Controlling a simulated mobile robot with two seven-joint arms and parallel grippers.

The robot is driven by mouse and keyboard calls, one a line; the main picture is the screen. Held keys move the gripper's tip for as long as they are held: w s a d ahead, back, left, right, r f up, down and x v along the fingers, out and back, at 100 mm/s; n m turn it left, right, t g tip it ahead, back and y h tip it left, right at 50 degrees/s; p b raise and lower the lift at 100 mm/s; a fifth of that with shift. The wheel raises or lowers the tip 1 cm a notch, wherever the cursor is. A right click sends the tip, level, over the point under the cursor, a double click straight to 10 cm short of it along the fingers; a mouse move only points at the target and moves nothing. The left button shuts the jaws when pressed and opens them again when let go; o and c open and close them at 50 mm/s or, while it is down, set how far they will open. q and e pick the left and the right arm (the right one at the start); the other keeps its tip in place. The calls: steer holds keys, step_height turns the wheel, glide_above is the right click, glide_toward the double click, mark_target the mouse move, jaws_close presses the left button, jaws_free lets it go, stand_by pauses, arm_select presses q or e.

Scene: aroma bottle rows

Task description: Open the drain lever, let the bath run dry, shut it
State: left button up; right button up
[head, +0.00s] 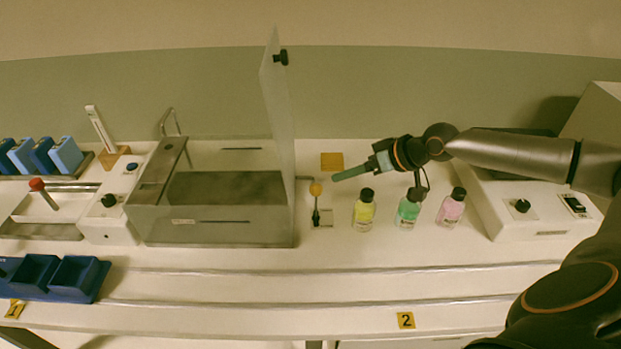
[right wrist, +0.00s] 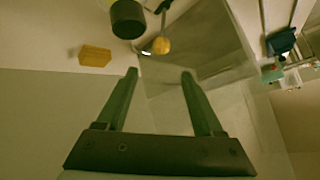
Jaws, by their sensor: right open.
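The drain lever, an orange-yellow ball knob (head: 316,188) on a dark stem, stands at the right end of the bath. The bath (head: 270,226) is a clear-walled metal tank with its transparent lid (head: 277,110) raised upright. Its floor looks dark; I cannot tell the water level. My right gripper (head: 336,179) points left, with its green fingertips just right of the knob and apart from it. In the right wrist view the gripper (right wrist: 160,74) is open and empty, and the knob (right wrist: 161,45) shows beyond the gap between the fingers. My left gripper is not in view.
Yellow (head: 363,214), green (head: 408,212) and pink (head: 451,209) bottles with black caps stand right of the lever, below my right arm. A yellow square (head: 332,161) lies behind the lever. A white control box (head: 530,218) stands at right.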

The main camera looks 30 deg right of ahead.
mark_target(319, 185)
steer(key=x, duration=1.2)
steer(key=shift+s+f, duration=0.1)
steer(key=shift+s, duration=0.05)
jaws_close()
stand_by(1.1)
